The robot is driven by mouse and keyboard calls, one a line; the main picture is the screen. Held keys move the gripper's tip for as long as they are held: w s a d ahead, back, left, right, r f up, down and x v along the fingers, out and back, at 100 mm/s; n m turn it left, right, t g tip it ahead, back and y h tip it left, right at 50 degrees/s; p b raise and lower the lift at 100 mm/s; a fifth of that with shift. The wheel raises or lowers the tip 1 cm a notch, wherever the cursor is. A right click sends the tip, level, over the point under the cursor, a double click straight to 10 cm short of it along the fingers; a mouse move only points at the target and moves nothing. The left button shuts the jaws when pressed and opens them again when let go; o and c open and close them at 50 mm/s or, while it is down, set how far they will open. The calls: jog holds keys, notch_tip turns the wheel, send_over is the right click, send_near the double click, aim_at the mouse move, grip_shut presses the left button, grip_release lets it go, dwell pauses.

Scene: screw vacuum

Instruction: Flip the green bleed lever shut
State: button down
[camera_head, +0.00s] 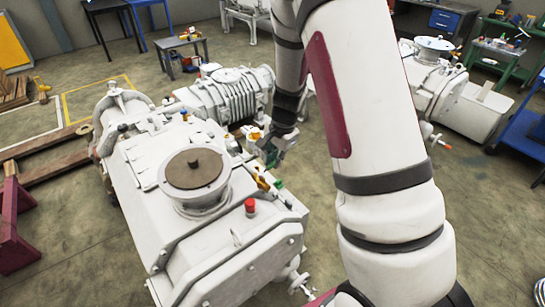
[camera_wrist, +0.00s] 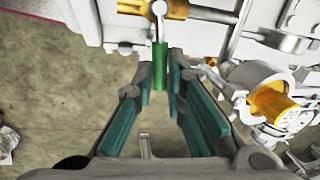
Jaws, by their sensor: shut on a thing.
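The green bleed lever (camera_wrist: 160,64) shows in the wrist view as a green sleeve on a thin grey stem. The stem runs up the picture to a round pivot beside a brass fitting (camera_wrist: 178,8) on the machine. My gripper (camera_wrist: 160,80) has its teal-padded fingertips shut on the green sleeve, one on each side. In the head view my gripper (camera_head: 270,152) is at the right side of the white vacuum pump (camera_head: 228,255), low beside its brass fittings. The lever cannot be clearly made out there.
In the wrist view, a valve with a yellow round part (camera_wrist: 275,105) and pipework lie close to the right of my fingers. In the head view, a red knob (camera_head: 250,206) and a green part (camera_head: 278,184) sit on the pump near my arm.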

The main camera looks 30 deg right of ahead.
jog(key=shift+s+d+m, duration=0.1)
jog(key=shift+s+m, duration=0.25)
jog(key=shift+m, duration=0.45)
jog(key=c, duration=1.6)
grip_release()
jog(key=shift+s, duration=0.1)
jog(key=shift+c, duration=0.2)
notch_tip(320, 180, up, 12)
jog(key=s, duration=0.2)
jog(key=shift+s+d, duration=0.15)
jog(key=shift+d, duration=0.05)
